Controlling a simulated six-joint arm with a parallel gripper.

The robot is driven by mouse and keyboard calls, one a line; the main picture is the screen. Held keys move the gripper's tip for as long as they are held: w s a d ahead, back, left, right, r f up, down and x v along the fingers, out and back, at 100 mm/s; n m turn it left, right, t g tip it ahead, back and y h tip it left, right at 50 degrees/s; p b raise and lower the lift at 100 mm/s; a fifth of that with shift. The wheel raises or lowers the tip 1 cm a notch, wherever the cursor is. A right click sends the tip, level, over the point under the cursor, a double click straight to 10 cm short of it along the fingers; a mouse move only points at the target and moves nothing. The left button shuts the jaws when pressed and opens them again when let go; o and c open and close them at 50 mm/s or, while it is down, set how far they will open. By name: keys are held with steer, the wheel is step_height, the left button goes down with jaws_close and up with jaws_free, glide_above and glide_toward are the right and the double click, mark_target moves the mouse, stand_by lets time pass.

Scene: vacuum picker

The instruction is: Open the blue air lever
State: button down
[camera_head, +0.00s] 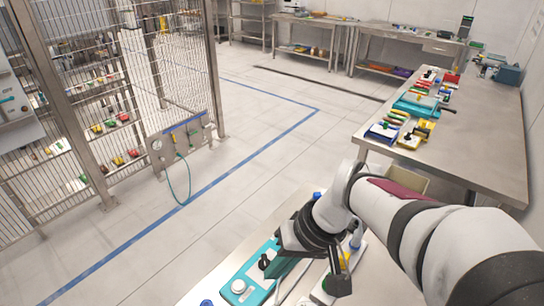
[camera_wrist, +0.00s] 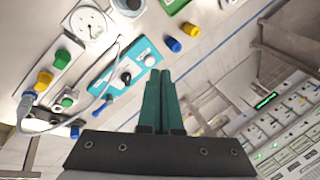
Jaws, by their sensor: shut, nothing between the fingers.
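My gripper (camera_wrist: 160,74) is shut and empty, its two dark green fingers side by side in the wrist view. Their tips are beside a teal panel (camera_wrist: 106,77) with a black knob and a pale round button. A small blue part (camera_wrist: 103,108) shows at the lower end of that panel, and a blue knob (camera_wrist: 172,44) stands beyond the fingertips. I cannot tell which blue part is the air lever. In the head view the teal panel (camera_head: 232,299) lies on the bench below my gripper, partly hidden by my arm.
A round gauge (camera_wrist: 90,25), a grey hose (camera_wrist: 97,101) and yellow and green knobs share the bench in the wrist view. A side table (camera_head: 490,140) with coloured items stands at the right. A mesh fence (camera_head: 170,70) stands at the left. Open floor lies between.

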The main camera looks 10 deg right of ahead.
steer(key=w+d+f+n+t, duration=0.2)
steer(key=w+d+f+n, duration=0.2)
steer(key=w, duration=0.8)
steer(key=w+d+f+n+t+y, duration=0.1)
steer(key=w+d+f+n, duration=0.3)
steer(key=w, duration=0.9)
step_height(320, 180, down, 4)
steer(key=shift+d+r+t, duration=0.1)
steer(key=shift+d+t, duration=0.8)
steer(key=shift+d, duration=0.25)
steer(key=x, duration=0.9)
steer(key=shift+a, duration=0.2)
steer(key=shift+s+d+f, duration=0.65)
steer(key=shift+s+d, duration=0.15)
steer(key=shift+d, duration=0.1)
steer(key=shift+s+d, duration=0.3)
steer(key=shift+s, duration=0.05)
